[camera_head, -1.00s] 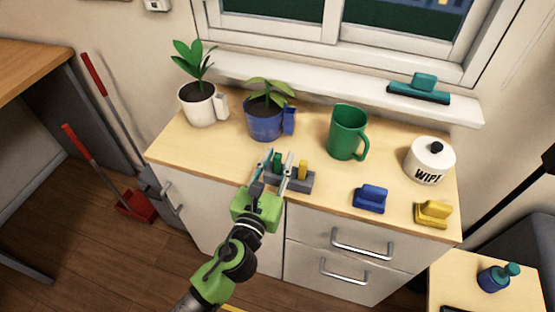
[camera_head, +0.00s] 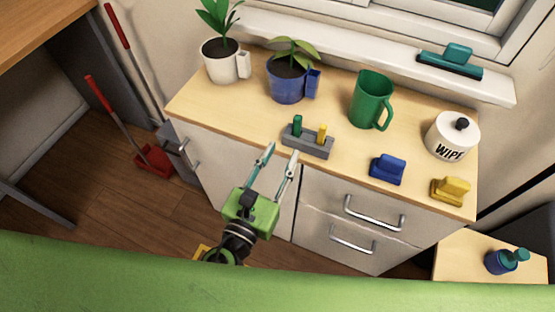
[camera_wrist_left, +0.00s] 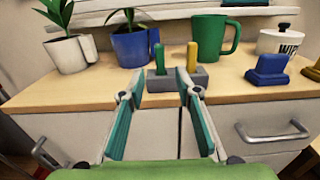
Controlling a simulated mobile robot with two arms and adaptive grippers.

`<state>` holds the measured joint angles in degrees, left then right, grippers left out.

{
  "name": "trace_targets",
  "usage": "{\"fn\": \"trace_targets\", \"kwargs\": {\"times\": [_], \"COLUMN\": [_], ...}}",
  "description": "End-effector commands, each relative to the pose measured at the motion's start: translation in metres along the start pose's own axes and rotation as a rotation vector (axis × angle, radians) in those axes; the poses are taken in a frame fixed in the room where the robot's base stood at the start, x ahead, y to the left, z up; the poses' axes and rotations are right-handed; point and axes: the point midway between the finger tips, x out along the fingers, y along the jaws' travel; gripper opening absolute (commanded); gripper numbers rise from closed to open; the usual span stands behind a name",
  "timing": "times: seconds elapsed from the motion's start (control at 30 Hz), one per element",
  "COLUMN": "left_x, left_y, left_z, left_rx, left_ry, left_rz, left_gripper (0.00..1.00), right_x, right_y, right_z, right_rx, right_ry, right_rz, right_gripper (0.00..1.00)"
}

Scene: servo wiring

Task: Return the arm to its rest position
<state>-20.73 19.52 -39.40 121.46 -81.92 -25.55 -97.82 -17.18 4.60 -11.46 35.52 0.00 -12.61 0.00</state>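My left gripper (camera_head: 275,166) is open and empty in the head view. It is in front of the cabinet's front edge, apart from the grey holder (camera_head: 308,142). The holder stands on the cabinet top (camera_head: 235,121) with a green peg (camera_head: 297,126) and a yellow peg (camera_head: 322,132) upright in it. In the left wrist view the open fingers (camera_wrist_left: 157,95) frame the holder (camera_wrist_left: 177,80) from the front, with nothing between them. A broad green arm part of mine crosses the bottom of the head view. My right gripper is not in view.
On the cabinet stand a white pot (camera_head: 221,63), a blue pot (camera_head: 287,83), a green mug (camera_head: 370,98), a wipes canister (camera_head: 451,138), a blue block (camera_head: 387,169) and a yellow block (camera_head: 450,191). Drawer handles (camera_head: 375,214) jut out in front. The floor at left is mostly clear.

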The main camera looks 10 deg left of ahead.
Motion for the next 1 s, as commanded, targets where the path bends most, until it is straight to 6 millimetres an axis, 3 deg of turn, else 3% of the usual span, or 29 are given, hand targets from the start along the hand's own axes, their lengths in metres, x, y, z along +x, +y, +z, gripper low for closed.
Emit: {"fn": "trace_targets", "kwargs": {"times": [0.2, 0.77, 0.87, 0.97, 1.0], "left_x": [-0.013, -0.013, -0.011, -0.008, -0.008], "left_y": [0.0, 0.0, 0.004, 0.013, 0.019], "left_z": [0.001, -0.001, -0.02, -0.067, -0.092], "left_rx": [0.001, -0.004, -0.049, -0.174, -0.246], "left_ry": [-0.001, 0.002, 0.039, 0.129, 0.177], "left_rz": [0.0, 0.0, 0.007, 0.034, 0.054], "left_gripper": [0.31, 0.31, 0.31, 0.31, 0.31], "right_x": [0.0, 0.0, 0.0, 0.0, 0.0], "right_y": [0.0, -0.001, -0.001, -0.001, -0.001], "right_z": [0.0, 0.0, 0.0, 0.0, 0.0], "right_rx": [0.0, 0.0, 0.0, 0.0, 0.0], "right_ry": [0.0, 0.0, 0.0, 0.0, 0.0], "right_rz": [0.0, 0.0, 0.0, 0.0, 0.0], "right_gripper": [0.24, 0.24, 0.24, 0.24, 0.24]}}
